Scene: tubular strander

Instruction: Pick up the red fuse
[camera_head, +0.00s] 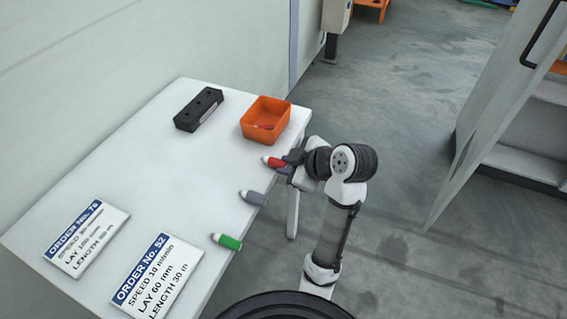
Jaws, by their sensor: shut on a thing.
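The red fuse (273,162) has a pale tip at its left end and sits near the right edge of the white table (167,150). My gripper (286,163) reaches in from the right and is shut on the red fuse at its right end. The jaws partly hide that end. I cannot tell whether the fuse touches the table top or is just above it.
A grey fuse (253,197) and a green fuse (228,241) lie along the same edge. A black block (199,109) is at the back. Two order signs (156,279) lie at the front left.

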